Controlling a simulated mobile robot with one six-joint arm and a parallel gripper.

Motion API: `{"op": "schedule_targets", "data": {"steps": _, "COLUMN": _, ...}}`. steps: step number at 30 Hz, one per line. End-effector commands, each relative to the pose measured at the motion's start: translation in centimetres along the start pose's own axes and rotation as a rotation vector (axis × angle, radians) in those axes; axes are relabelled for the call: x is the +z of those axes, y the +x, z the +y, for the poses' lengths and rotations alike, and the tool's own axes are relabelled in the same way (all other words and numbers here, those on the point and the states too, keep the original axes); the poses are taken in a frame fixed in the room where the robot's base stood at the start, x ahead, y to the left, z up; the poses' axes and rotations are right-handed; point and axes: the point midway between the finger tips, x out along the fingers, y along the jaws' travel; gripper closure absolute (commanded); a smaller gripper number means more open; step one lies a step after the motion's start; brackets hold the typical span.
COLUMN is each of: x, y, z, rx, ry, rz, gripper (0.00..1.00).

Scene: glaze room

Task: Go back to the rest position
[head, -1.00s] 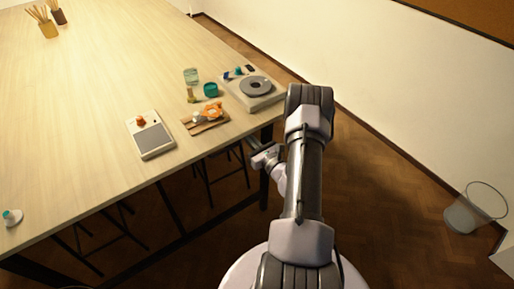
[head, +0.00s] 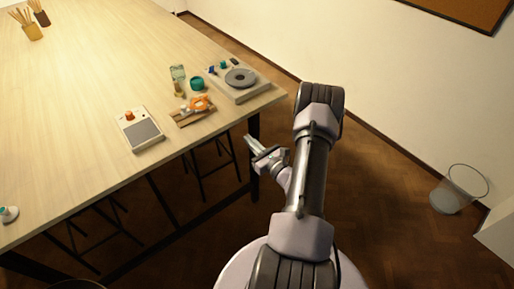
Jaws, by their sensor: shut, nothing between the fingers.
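My gripper (head: 251,142) is shut and empty. It hangs beside the near right corner of the wooden table (head: 90,90), apart from it and over the floor side. My arm is folded in the middle of the head view and hides part of the floor behind it.
On the table are a grey-topped device (head: 141,131), a wooden block with an orange item (head: 199,104), a teal cup (head: 197,83), a glass (head: 178,74) and a turntable-like device (head: 240,79). A clear bin (head: 458,190) stands right. Floor (head: 385,210) between is free.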

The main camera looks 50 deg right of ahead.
Motion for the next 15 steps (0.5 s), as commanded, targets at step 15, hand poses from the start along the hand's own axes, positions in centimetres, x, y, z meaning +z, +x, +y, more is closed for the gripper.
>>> {"op": "schedule_targets", "data": {"steps": 15, "x": 4.9, "y": -0.8, "z": 4.8, "rx": 0.210, "ry": -0.062, "rz": -0.028, "gripper": 1.00}}
